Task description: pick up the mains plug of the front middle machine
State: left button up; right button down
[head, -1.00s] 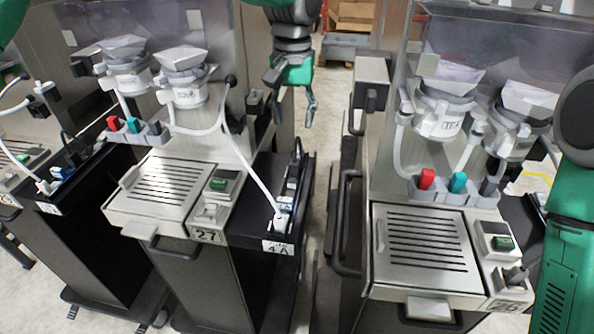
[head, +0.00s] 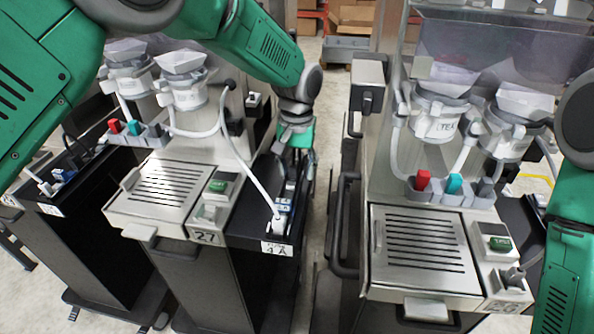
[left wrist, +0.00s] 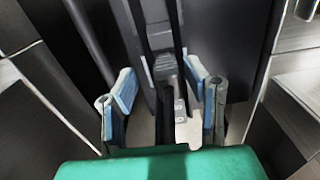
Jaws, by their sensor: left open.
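The front middle machine, numbered 27 (head: 165,185), has a black side shelf (head: 248,228) labelled 4 A. A white plug (head: 277,224) on a white cord sits at the shelf's front end, in a dark socket strip. My left gripper (head: 292,188) reaches down over the strip, behind the white plug, and hides the strip's rear part. In the left wrist view its blue-padded jaws (left wrist: 161,74) are open. A grey plug-like piece (left wrist: 165,66) shows between them, apart from both pads. I cannot tell which plug it is. My right gripper is out of view.
A second machine (head: 420,250) stands at the right across a narrow floor gap, with a black handle on its near side. Another machine's shelf (head: 75,190) is at the far left. The hanging white cord (head: 258,180) runs close to my left gripper.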

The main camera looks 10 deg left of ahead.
aim_at(294, 163)
pick_arm(q)
jog(key=shift+a, duration=0.4)
jog(key=c, duration=0.7)
jog(key=shift+a, duration=0.2)
grip_shut()
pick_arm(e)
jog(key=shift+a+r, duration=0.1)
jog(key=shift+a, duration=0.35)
pick_arm(q)
jog(key=shift+d, duration=0.15)
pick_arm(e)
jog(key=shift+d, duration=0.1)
pick_arm(q)
jog(key=shift+d+r, duration=0.1)
notch_tip(294, 163, up, 10)
jog(key=shift+f, duration=0.1)
